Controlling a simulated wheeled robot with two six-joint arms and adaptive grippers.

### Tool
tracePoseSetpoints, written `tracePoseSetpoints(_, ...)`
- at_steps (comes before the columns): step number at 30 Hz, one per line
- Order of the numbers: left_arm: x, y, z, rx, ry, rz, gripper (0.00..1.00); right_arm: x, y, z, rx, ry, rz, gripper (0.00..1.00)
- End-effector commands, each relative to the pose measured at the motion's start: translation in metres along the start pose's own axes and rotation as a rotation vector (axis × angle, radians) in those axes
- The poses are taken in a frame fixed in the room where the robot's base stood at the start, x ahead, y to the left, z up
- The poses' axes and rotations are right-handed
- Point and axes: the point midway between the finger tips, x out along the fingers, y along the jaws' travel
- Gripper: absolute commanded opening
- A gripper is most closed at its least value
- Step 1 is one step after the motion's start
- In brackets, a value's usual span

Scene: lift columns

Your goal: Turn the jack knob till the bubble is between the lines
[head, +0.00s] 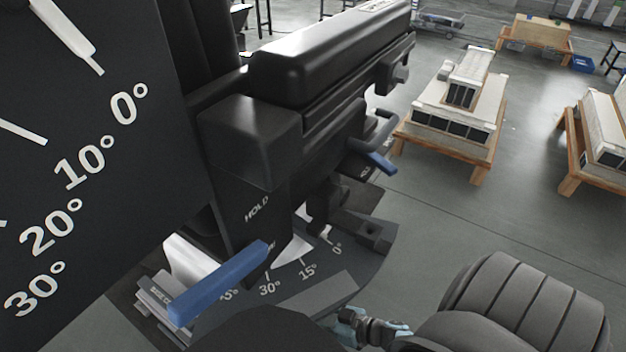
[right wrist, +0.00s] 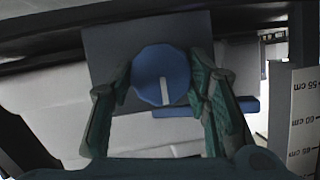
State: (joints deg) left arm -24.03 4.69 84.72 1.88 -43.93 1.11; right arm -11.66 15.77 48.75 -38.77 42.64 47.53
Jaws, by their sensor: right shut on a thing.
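The blue round knob (right wrist: 149,88) with a white pointer line shows in the right wrist view, in front of a grey square plate (right wrist: 103,45). The pointer line runs nearly straight up and down in that picture. My right gripper (right wrist: 162,76) has its green fingers on both sides of the knob and is shut on it. The knob is not clearly visible in the head view. No bubble or level lines can be made out in either view. My left gripper is not in view.
A black machine (head: 330,55) with a blue lever (head: 220,282) and degree scale (head: 300,275) fills the middle of the head view. Another blue handle (head: 380,162) sticks out at its right. In the right wrist view, a centimetre ruler (right wrist: 301,120) stands at right.

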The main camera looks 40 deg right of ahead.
Motion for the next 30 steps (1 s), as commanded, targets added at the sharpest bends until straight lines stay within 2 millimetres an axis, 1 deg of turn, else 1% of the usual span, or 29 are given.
tracePoseSetpoints(8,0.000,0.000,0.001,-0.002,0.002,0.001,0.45,0.000,-0.001,-0.001,-0.040,-0.002,0.016,0.16)
tracePoseSetpoints(14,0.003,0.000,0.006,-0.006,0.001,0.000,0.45,-0.001,-0.002,-0.001,-0.135,-0.010,0.057,0.16)
tracePoseSetpoints(24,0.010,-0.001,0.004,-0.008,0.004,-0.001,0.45,0.000,-0.004,0.001,-0.402,-0.031,0.174,0.16)
tracePoseSetpoints(30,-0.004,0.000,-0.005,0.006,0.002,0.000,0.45,0.001,-0.005,0.002,-0.575,-0.045,0.248,0.16)
